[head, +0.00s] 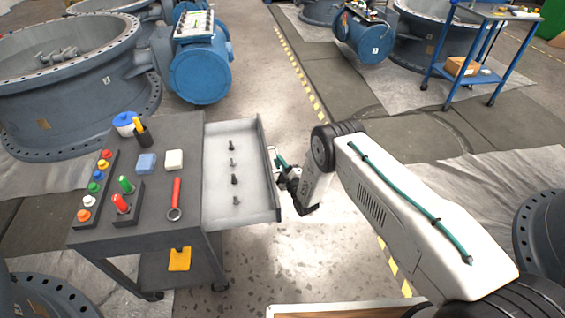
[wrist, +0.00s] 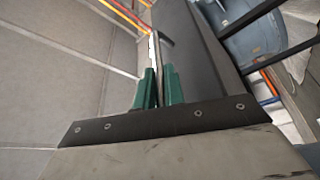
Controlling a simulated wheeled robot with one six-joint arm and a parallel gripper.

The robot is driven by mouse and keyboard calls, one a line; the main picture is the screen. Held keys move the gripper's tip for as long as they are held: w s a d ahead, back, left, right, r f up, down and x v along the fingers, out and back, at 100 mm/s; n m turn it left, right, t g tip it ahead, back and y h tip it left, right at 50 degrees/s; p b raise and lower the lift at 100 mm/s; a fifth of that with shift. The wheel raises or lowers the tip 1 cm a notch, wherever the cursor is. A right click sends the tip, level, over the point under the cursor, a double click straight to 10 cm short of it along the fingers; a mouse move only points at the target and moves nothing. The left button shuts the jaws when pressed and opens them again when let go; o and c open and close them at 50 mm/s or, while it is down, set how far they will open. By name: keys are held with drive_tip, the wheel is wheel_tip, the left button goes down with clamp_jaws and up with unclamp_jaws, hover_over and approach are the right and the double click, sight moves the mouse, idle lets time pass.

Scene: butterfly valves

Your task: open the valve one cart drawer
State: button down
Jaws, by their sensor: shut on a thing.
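The grey valve one cart (head: 160,140) stands at the left in the head view. Its drawer (head: 222,185) is pulled out to the right, showing a pale interior with several dark bolts (head: 234,179) in a row. My gripper (head: 278,163) is at the drawer's right-hand front, at its handle. In the wrist view, the green fingers of my gripper (wrist: 158,88) are closed around a thin bar, the drawer handle (wrist: 154,52), beside the dark drawer front (wrist: 195,60). The exact contact is partly hidden by the fingers.
The cart top holds a row of coloured knobs (head: 95,187), a red wrench (head: 175,200), a blue block (head: 146,163) and a white block (head: 174,159). Large valve bodies (head: 75,70) stand behind. A blue cart (head: 480,50) is at the far right. Floor between is open.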

drive_tip(key=c, duration=1.5)
unclamp_jaws()
drive_tip(key=v, duration=0.7)
drive_tip(key=shift+s+d+f, duration=0.15)
drive_tip(key=shift+s, duration=0.2)
